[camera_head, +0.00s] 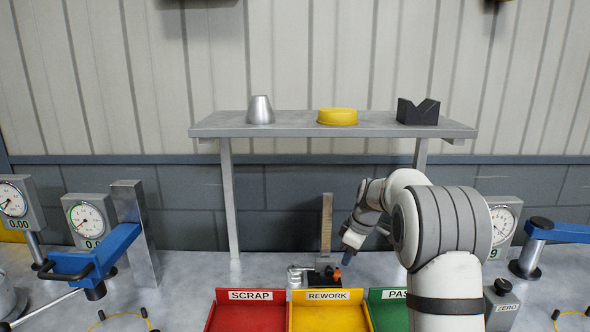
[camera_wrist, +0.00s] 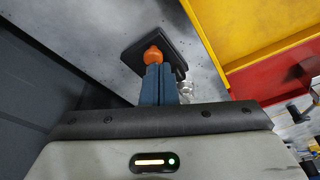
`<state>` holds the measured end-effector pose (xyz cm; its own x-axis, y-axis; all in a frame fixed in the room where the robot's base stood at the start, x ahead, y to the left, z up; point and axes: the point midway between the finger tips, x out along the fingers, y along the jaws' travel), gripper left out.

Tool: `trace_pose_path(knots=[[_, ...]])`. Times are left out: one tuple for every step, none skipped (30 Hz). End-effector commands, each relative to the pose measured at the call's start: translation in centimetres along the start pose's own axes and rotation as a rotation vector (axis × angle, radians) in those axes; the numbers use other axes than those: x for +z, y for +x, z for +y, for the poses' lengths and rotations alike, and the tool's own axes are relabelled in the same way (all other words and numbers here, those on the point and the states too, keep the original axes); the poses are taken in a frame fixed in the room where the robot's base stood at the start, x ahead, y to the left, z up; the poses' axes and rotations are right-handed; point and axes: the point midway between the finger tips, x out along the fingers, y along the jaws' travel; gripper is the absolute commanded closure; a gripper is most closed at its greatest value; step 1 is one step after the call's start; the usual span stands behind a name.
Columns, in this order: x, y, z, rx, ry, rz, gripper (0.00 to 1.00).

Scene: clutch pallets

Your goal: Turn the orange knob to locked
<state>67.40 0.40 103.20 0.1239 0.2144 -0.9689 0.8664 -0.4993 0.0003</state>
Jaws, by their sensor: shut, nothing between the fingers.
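The orange knob (camera_wrist: 153,54) sits on a dark plate (camera_wrist: 133,53) in the wrist view, just beyond the tips of my gripper (camera_wrist: 159,68). The blue fingers are together, with nothing visible between them. Whether the fingertips touch the knob I cannot tell. In the head view my gripper (camera_head: 347,258) points down at the bench behind the bins, beside a small dark device with an orange part (camera_head: 328,273). Any lock marking is too small to read.
The red SCRAP bin (camera_head: 213,316), yellow REWORK bin (camera_head: 293,316) and green PASS bin (camera_head: 376,294) stand in front. An upright metal bar (camera_head: 327,222) rises behind the device. A shelf (camera_head: 290,128) stands at the back. Gauges and blue arms flank both sides.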

Motion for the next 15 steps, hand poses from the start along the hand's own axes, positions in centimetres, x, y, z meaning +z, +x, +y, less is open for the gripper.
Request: trace_pose_path(knots=[[-0.2,-0.7,0.2,-0.001,0.001,0.000,1.00],[-0.2,-0.9,0.4,-0.002,0.002,-0.001,1.00],[-0.3,-1.1,0.6,-0.003,0.002,-0.001,1.00],[-0.4,-1.2,0.8,-0.003,0.002,-0.001,1.00],[-0.4,-1.3,1.0,-0.002,0.002,-0.001,1.00],[-0.5,-1.4,1.2,-0.003,0.001,-0.001,1.00],[-0.5,-1.4,1.3,-0.003,0.001,-0.001,1.00],[-0.5,-1.4,1.5,-0.003,0.000,-0.001,1.00],[-0.5,-1.4,1.7,-0.002,0.000,-0.001,1.00],[-0.5,-1.4,1.8,-0.002,0.001,-0.001,1.00],[-0.5,-1.4,1.9,-0.002,0.001,-0.001,1.00],[-0.5,-1.4,2.0,-0.002,0.001,-0.001,1.00],[-0.5,-1.3,2.1,-0.001,0.001,-0.001,1.00],[-0.5,-1.2,2.1,-0.001,0.001,-0.001,1.00],[-0.5,-1.1,2.2,-0.001,0.000,-0.001,1.00]])
